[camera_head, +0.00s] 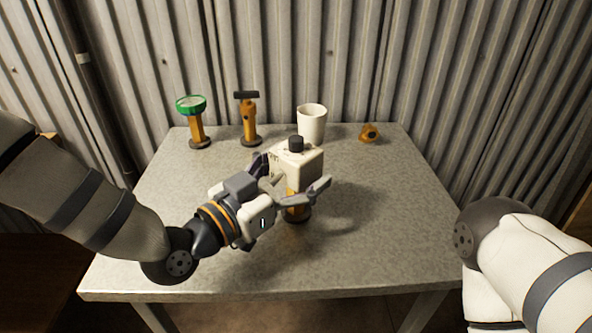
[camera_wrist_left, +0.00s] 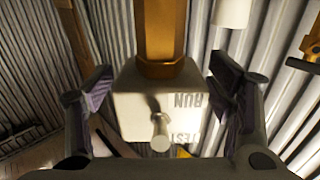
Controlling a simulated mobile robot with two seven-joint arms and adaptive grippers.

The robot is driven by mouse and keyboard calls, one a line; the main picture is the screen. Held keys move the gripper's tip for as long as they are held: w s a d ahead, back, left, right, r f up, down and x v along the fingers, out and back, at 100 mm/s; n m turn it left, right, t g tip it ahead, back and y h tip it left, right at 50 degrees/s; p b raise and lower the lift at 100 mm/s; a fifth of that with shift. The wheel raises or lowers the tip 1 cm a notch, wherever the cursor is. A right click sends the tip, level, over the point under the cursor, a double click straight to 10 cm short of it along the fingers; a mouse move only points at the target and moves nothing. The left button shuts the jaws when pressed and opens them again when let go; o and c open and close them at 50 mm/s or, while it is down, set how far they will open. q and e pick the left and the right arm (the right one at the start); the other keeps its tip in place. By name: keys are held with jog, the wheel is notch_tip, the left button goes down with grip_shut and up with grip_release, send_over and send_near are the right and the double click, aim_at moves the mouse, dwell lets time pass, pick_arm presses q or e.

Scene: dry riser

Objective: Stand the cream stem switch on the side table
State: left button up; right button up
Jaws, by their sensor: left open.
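The cream stem switch (camera_head: 302,164) stands upright on the grey table (camera_head: 370,262), its cream box with a black knob on top of an orange stem and dark round base. My left gripper (camera_head: 295,180) is open at the box. In the left wrist view the box (camera_wrist_left: 135,112), lettered RUN and TEST with a small lever, lies between the spread fingers (camera_wrist_left: 165,105), with visible gaps on both sides. The gripper hides part of the box and stem in the head view. My right arm shows at lower right; its gripper is out of view. No table is clearly identifiable as the side table.
A green-topped orange valve (camera_head: 197,127), a T-handled orange valve (camera_head: 250,120), a white cup (camera_head: 312,123) and a small orange fitting (camera_head: 370,132) stand along the table's back, before a corrugated wall (camera_head: 350,60). The table's right and front are clear.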

pick_arm(q)
jog(key=v, duration=1.2)
pick_arm(e)
jog(key=shift+w+r, duration=0.3)
jog(key=shift+r, duration=0.1)
